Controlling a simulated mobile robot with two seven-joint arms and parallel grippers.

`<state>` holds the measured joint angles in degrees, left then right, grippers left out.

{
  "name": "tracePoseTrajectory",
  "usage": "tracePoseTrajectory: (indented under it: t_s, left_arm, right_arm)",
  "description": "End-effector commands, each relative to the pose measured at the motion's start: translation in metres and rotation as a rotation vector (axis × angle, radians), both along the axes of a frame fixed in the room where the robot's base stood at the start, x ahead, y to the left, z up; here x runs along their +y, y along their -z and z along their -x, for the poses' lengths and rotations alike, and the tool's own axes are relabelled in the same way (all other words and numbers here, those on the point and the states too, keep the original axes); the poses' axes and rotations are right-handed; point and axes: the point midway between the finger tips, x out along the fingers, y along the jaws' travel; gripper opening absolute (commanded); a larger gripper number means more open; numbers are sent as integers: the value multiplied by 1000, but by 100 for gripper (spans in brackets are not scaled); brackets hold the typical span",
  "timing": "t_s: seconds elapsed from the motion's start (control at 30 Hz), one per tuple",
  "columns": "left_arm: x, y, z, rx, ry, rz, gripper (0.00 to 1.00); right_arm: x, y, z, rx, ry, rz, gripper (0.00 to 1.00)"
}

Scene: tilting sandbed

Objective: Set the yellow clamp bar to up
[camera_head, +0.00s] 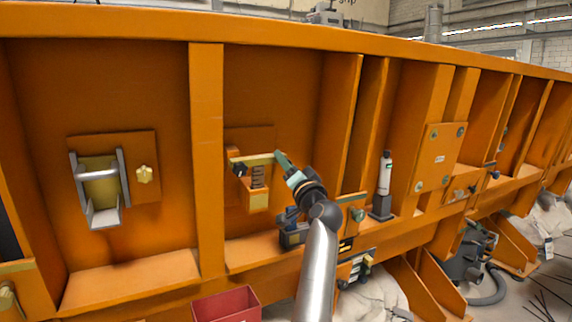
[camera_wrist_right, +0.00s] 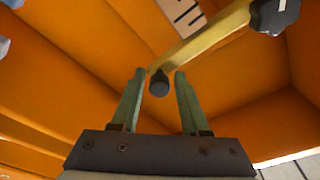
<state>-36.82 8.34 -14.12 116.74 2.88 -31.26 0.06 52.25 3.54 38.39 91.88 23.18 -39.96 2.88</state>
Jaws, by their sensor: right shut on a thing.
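The yellow clamp bar (camera_head: 256,159) is mounted in the orange bay at the centre and lies about level in the head view. A spring (camera_head: 257,178) and a small orange bracket sit just below it. In the right wrist view the yellow bar (camera_wrist_right: 205,40) runs from a dark star knob (camera_wrist_right: 272,14) at the upper right down to a black end grip (camera_wrist_right: 159,84). My right gripper (camera_head: 279,158) is at the bar's right end. My left gripper is not in view.
A vertical orange rib (camera_head: 207,150) stands left of the bar, another (camera_head: 340,130) to its right. A white bottle (camera_head: 385,175) stands on the ledge at right. A red bin (camera_head: 226,305) is below. A metal-handled bracket (camera_head: 97,180) is on the left panel.

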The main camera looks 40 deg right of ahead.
Motion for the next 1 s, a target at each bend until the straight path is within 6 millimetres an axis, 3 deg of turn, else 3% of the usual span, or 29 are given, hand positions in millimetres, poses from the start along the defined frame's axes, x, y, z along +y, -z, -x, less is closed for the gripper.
tracePoseTrajectory:
  t_s: [0.17, 0.57, 0.77, 1.0]
  left_arm:
    - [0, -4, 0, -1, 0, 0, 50]
    - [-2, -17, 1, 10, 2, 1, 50]
    - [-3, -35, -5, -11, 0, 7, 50]
    - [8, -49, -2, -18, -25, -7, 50]
  right_arm:
    - [0, -3, 0, 26, 11, 59, 0]
    - [9, -42, 5, 98, 66, 362, 0]
    - [20, -62, 6, 142, 98, 545, 0]
    - [37, -84, 5, 195, 137, 764, 0]
